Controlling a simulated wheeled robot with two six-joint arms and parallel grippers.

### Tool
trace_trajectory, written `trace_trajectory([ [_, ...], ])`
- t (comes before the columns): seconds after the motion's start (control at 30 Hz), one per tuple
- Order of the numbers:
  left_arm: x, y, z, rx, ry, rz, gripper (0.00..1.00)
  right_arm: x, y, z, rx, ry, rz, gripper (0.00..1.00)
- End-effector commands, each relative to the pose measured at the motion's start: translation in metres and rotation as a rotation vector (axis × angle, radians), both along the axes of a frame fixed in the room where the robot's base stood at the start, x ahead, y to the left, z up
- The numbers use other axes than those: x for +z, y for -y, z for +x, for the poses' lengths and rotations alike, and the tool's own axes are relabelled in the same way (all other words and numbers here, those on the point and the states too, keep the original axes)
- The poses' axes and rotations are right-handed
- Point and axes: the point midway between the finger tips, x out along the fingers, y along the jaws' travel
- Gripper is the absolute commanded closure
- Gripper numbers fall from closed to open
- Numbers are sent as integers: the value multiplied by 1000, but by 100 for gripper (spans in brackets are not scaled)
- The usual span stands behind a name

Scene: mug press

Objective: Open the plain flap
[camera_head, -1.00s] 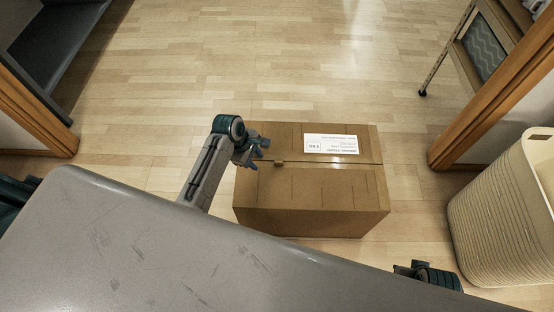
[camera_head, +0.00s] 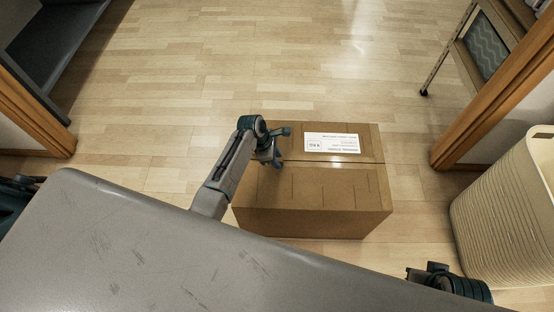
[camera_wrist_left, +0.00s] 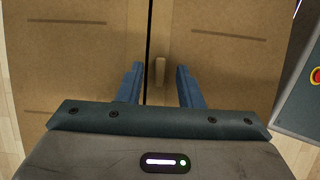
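A closed brown cardboard box (camera_head: 313,218) stands on the floor. Its far flap carries a white label (camera_head: 330,143); its near, plain flap (camera_head: 320,188) has only short dark slits. The flaps meet along a narrow seam. My left gripper (camera_head: 280,148) is over the left part of the seam, fingers apart. In the left wrist view, a small tan tab (camera_wrist_left: 159,70) at the seam shows just ahead between the open fingers (camera_wrist_left: 159,84), which hold nothing. The plain flap is on the right there (camera_wrist_left: 225,60). My right gripper (camera_head: 424,271) is low right, its fingers unclear.
A cream ribbed basket (camera_head: 505,215) stands right of the box. Wooden frame edges (camera_head: 495,110) rise at the right and at the left (camera_head: 35,110). A wheeled rack (camera_head: 480,50) is at upper right. The floor (camera_head: 230,60) beyond the box is clear.

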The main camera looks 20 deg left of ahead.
Motion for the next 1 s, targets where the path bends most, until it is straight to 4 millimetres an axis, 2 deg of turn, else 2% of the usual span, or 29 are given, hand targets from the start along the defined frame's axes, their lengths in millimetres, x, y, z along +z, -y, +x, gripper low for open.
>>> trace_trajectory([
  [0.37,-6,2,0,0,0,0,67,5,0,-2,1,3,0,100],
  [0.53,-6,2,0,0,0,0,100,5,0,-2,1,3,0,100],
  [0.83,-5,2,1,0,2,1,100,5,0,-2,1,3,0,100],
  [1.0,-2,3,8,0,21,6,100,5,0,-1,1,5,0,100],
])
